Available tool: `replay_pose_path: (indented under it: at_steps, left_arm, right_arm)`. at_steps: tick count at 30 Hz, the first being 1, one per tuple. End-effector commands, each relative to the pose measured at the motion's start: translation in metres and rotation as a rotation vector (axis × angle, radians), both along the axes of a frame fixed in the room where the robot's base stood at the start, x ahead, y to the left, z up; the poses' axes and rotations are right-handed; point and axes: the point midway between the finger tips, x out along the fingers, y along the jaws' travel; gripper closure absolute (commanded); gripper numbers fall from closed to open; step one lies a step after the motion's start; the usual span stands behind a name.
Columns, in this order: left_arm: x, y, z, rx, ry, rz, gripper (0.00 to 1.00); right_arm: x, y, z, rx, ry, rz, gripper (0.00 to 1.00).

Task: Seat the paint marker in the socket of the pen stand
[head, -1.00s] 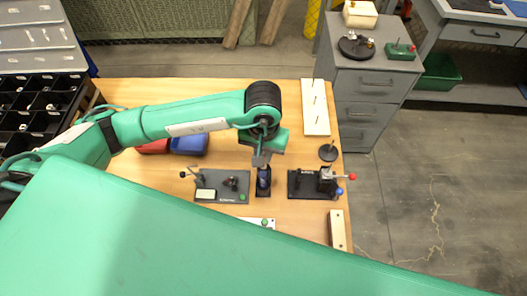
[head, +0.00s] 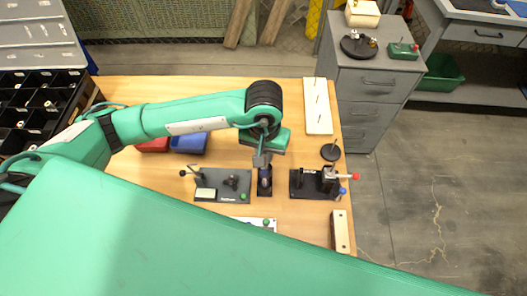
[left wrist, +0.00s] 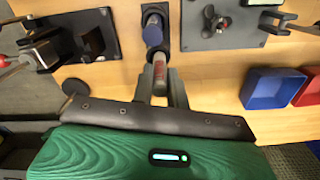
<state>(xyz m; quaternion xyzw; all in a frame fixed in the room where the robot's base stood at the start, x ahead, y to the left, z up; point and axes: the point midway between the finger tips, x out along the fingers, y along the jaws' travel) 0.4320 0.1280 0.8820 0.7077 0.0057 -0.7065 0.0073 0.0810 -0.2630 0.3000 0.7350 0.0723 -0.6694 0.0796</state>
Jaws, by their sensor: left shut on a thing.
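The pen stand shows in the head view as a small black base (head: 265,191) near the table's middle. In the left wrist view its black plate (left wrist: 163,13) is at the top. My left gripper (head: 262,160) points down just above the stand and also shows in the left wrist view (left wrist: 162,88). It is shut on the paint marker (left wrist: 159,71), a slim cylinder with a red band. A dark blue cylinder (left wrist: 153,31) lies in line with the marker, over the plate. I cannot tell whether the marker's end is inside the socket. My right gripper is not in view.
A dark plate with a lever and knob (head: 222,186) stands left of the stand; a black clamp fixture (head: 310,184) stands right. Red (head: 154,146) and blue (head: 189,144) bins lie behind left. A white pegboard (head: 318,112) and black disc (head: 330,152) are at the right.

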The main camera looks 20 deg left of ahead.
Motion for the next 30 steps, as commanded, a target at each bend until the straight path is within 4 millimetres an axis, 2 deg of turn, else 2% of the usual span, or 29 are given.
replay_pose_path:
  at_steps: [1, 13, 14, 17, 26, 30]
  left_arm:
    - [0.000, 0.000, -0.005, 0.000, 0.000, 0.000, 1.00]
    - [0.000, 0.000, -0.018, 0.005, 0.002, 0.001, 1.00]
    - [0.000, 0.000, -0.016, 0.005, 0.003, 0.001, 0.78]
    - [0.000, 0.000, -0.016, 0.004, 0.003, 0.001, 0.58]
    - [0.000, -0.001, -0.014, 0.001, 0.000, 0.000, 0.58]
    - [0.003, -0.001, -0.003, -0.001, -0.003, 0.003, 0.58]
  right_arm:
    - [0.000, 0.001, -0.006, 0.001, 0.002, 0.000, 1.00]
    - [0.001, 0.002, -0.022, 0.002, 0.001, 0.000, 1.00]
    - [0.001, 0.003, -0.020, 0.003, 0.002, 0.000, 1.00]
    - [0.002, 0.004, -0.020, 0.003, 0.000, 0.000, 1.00]
    - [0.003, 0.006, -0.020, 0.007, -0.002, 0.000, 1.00]
    - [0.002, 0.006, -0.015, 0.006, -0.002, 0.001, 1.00]
